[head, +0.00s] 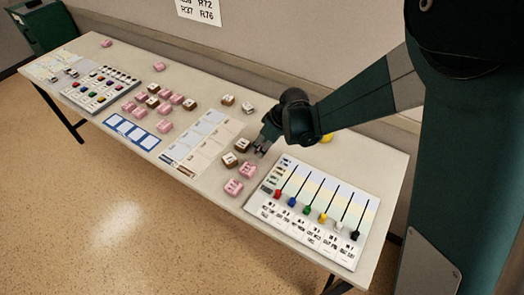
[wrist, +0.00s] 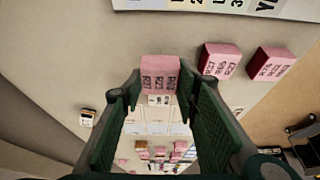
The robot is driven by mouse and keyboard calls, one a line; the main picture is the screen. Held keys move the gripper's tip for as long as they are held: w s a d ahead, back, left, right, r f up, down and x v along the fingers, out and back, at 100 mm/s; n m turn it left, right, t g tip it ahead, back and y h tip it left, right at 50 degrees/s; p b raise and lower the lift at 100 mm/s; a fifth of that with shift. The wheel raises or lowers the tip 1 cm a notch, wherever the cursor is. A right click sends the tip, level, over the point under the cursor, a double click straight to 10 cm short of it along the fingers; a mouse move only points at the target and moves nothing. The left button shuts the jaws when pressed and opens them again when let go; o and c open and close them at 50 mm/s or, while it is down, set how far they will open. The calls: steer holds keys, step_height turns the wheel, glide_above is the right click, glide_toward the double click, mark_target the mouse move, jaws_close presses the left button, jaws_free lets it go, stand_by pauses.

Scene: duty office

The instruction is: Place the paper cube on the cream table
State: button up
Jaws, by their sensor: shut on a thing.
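The cream table (head: 215,85) runs along the wall in the head view. My gripper (head: 262,149) is low over its right part, and it also shows in the wrist view (wrist: 153,88). My gripper is shut on a pink lettered cube (wrist: 160,70), seen between the fingertips in the wrist view. In the head view this cube is largely hidden by the fingers. I cannot tell whether it touches the table. Two more pink cubes (head: 246,170) (head: 233,187) sit on the table just left of my gripper. Which cube is called paper is not shown by any marking I can read.
A slider panel (head: 365,199) with coloured knobs lies at the right. Brown-and-white cubes (head: 243,145) (head: 230,159) stand close beside my gripper. Printed sheets (head: 205,135), a blue-framed card strip (head: 130,132), several cubes and a button panel (head: 101,87) lie further left.

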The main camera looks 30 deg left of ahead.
steer(key=shift+f, duration=1.6)
steer(key=shift+f+b, duration=0.1)
steer(key=shift+b, duration=0.25)
steer(key=o, duration=0.9)
steer(key=shift+p+v, duration=0.95)
steer(key=shift+v, duration=5.15)
